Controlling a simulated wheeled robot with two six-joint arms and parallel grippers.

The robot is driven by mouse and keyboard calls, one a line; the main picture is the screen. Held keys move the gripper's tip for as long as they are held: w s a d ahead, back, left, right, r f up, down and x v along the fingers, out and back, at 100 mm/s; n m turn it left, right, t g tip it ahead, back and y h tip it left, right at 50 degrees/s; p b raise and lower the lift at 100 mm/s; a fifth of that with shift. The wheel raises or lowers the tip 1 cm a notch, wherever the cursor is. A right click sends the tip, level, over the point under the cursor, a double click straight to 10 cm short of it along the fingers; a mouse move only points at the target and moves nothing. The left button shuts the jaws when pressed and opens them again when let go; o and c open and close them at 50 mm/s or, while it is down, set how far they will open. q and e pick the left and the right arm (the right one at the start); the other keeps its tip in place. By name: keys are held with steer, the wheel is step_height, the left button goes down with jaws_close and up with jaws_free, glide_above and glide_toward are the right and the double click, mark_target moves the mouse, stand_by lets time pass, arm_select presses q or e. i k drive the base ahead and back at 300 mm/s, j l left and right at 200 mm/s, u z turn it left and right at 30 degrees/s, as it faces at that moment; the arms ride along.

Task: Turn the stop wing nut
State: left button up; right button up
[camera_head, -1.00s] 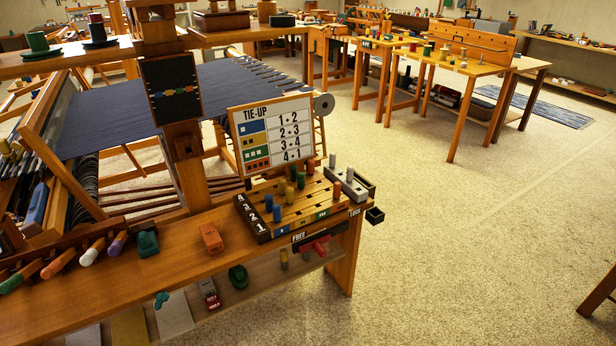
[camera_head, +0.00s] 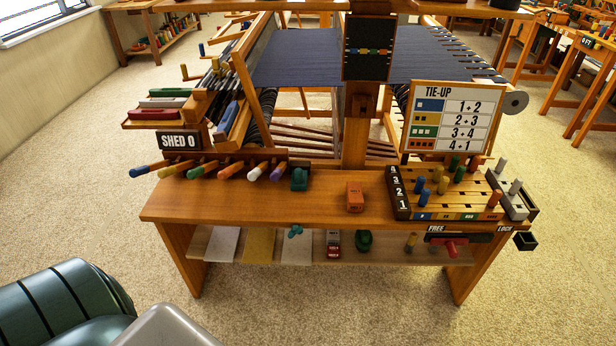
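A small teal lobed piece (camera_head: 295,231), which looks like a wing nut, shows at the bench's lower shelf, below the tabletop's front edge. It is too small to tell how it is turned. A red handle (camera_head: 450,246) sits at the bench's front right, under a black strip marked FREE (camera_head: 436,229) at one end and LOCK (camera_head: 504,228) at the other. The handle lies nearer the FREE end. I cannot tell for sure which of the two is the stop wing nut. Neither of my grippers is in view.
The wooden bench (camera_head: 230,205) stands ahead, carrying a row of coloured-tipped handles (camera_head: 228,171), an orange block (camera_head: 355,197) and a peg board (camera_head: 440,205). A tie-up chart (camera_head: 450,118) stands behind the board. A SHED 0 sign (camera_head: 180,141) is at left. Carpet before the bench is clear.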

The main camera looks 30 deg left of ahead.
mark_target(295, 230)
steer(key=u, duration=1.15)
